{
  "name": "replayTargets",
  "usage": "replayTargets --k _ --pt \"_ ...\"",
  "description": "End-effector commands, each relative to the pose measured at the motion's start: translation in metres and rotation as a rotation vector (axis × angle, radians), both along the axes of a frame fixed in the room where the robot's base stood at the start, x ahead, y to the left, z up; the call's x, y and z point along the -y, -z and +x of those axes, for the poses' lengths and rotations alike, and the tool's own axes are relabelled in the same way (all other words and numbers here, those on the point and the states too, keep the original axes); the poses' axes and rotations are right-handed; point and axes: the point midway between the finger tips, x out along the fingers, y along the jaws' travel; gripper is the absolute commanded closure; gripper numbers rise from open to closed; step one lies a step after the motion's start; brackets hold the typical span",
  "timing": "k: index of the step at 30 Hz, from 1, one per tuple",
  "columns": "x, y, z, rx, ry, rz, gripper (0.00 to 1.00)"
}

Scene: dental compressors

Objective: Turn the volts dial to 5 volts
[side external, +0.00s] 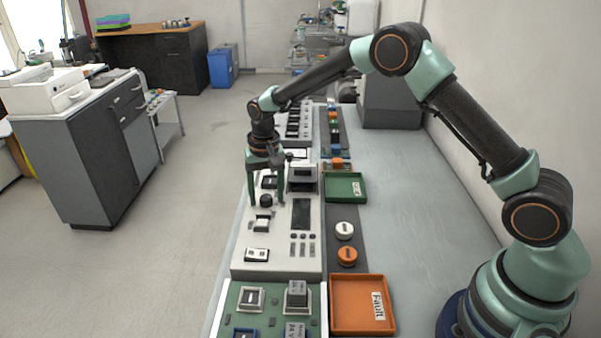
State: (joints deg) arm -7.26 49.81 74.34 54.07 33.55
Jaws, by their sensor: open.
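My gripper (266,192) is open and points down over the light grey control panel (247,226). Its two fingers are spread above a small black round knob (266,200), which looks like the volts dial. The knob sits between or just behind the fingertips; I cannot tell whether they touch it. Any scale or pointer on the dial is too small to read. A dark display (301,214) lies to the right of the knob, with nothing legible on it.
A green tray (346,200) and an orange "Fault" tray (334,323) lie right of the panel. A white round button (344,231) and an orange one (347,256) stand between them. A green board with modules (268,319) is in front. The bench surface (412,235) at right is clear.

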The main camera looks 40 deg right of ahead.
Motion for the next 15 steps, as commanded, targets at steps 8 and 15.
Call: replayTargets --k 8,15 --pt "0.0001 -0.0003 -0.0001 0.0 0.0 0.0 0.93" --pt "0.0009 -0.0005 -0.0003 -0.002 -0.004 0.0 1.0"
